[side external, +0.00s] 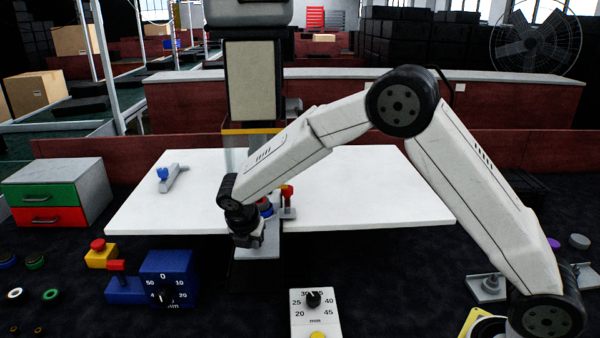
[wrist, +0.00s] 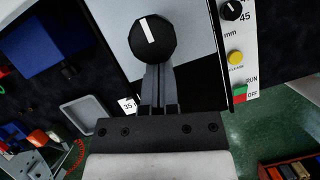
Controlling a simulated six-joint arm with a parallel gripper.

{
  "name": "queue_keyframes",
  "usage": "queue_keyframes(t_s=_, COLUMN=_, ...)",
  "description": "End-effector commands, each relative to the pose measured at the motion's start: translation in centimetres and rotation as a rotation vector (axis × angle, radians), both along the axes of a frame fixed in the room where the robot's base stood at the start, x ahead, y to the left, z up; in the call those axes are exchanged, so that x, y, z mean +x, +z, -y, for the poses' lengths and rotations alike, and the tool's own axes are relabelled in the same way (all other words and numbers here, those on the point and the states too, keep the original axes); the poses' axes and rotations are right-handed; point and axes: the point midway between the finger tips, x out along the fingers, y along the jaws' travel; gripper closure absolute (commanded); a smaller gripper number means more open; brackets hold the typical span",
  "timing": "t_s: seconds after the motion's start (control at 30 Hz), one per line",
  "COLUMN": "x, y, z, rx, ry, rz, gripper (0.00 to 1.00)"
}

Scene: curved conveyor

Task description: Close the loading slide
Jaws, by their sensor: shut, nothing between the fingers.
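My gripper (side external: 243,238) hangs low at the front edge of the white table, below the machine column. In the wrist view my gripper (wrist: 158,75) has its fingers together with nothing between them. A black round knob (wrist: 152,38) with a white line is right at the fingertips; I cannot tell whether they touch it. The knob sits over a pale grey plate (wrist: 202,30). A grey plate (side external: 268,243) shows beside my gripper in the side view, partly hidden by it. No part is clearly marked as the loading slide, so I cannot tell its position.
The white table (side external: 350,190) is mostly clear. A blue dial box (side external: 167,277), a yellow box with a red button (side external: 100,255) and a white dial panel (side external: 315,313) lie in front. Green-red drawers (side external: 55,195) stand left.

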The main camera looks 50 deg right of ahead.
Motion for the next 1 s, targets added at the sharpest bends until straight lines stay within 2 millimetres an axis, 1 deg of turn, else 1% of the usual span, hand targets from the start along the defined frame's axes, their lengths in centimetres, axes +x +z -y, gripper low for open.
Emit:
queue_keyframes(t_s=0.1, x=0.9, y=0.0, z=1.0, rx=-0.001, ry=-0.001, rz=0.000, gripper=1.00)
queue_keyframes(t_s=0.2, x=1.3, y=0.0, z=1.3, rx=-0.001, ry=0.000, rz=0.000, gripper=1.00)
queue_keyframes(t_s=0.63, x=1.4, y=0.0, z=1.4, rx=0.000, ry=0.001, rz=0.000, gripper=1.00)
queue_keyframes(t_s=0.87, x=1.1, y=0.0, z=0.8, rx=0.000, ry=0.001, rz=0.000, gripper=1.00)
queue_keyframes(t_s=1.0, x=0.4, y=0.0, z=-0.4, rx=-0.001, ry=0.004, rz=-0.001, gripper=1.00)
